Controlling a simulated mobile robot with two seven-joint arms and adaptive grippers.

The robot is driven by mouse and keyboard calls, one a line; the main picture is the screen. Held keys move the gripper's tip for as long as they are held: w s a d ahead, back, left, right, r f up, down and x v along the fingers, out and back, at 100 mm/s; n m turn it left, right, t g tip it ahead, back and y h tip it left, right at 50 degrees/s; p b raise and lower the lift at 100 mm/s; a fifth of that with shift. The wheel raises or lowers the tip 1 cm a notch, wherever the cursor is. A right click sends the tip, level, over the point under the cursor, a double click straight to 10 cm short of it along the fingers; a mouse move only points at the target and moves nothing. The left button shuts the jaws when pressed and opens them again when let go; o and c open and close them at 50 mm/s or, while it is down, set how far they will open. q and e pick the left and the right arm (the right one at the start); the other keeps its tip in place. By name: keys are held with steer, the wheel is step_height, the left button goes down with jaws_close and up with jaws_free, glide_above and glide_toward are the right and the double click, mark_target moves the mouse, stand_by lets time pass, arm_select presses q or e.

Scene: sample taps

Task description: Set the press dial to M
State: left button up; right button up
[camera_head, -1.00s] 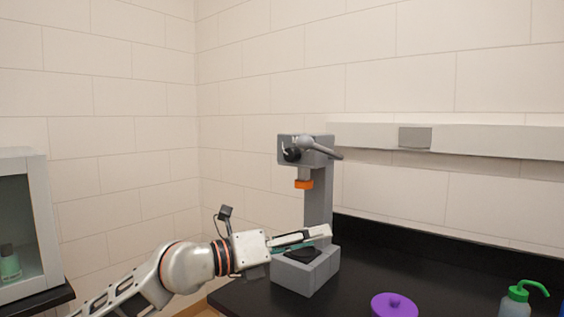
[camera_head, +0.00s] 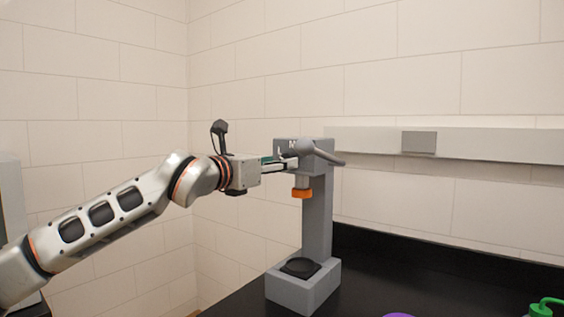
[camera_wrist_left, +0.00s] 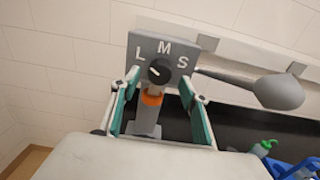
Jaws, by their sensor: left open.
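The grey press (camera_head: 318,215) stands on the black bench; its head shows in the left wrist view (camera_wrist_left: 140,44) with letters L, M and S around a black dial (camera_wrist_left: 159,71). The dial's white mark appears to point left, towards L. My left gripper (camera_head: 280,163) is level with the press head, directly in front of the dial. In the left wrist view its green-padded fingers (camera_wrist_left: 160,88) are open, one on each side of the dial; I cannot tell whether they touch it. In the head view the gripper hides the dial. My right gripper is not in view.
A grey lever (camera_wrist_left: 270,90) sticks out right of the press head. An orange part (camera_head: 302,193) hangs under the head above a black plate (camera_head: 300,267). A green-topped bottle (camera_head: 540,308) and a purple object (camera_head: 398,315) are at the lower right.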

arm_select(q)
steer(key=shift+x, duration=1.15)
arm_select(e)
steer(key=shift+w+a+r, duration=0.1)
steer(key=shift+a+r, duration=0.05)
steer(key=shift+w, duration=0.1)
arm_select(q)
steer(key=shift+c, duration=0.7)
steer(key=c, duration=1)
steer(key=shift+o, duration=0.2)
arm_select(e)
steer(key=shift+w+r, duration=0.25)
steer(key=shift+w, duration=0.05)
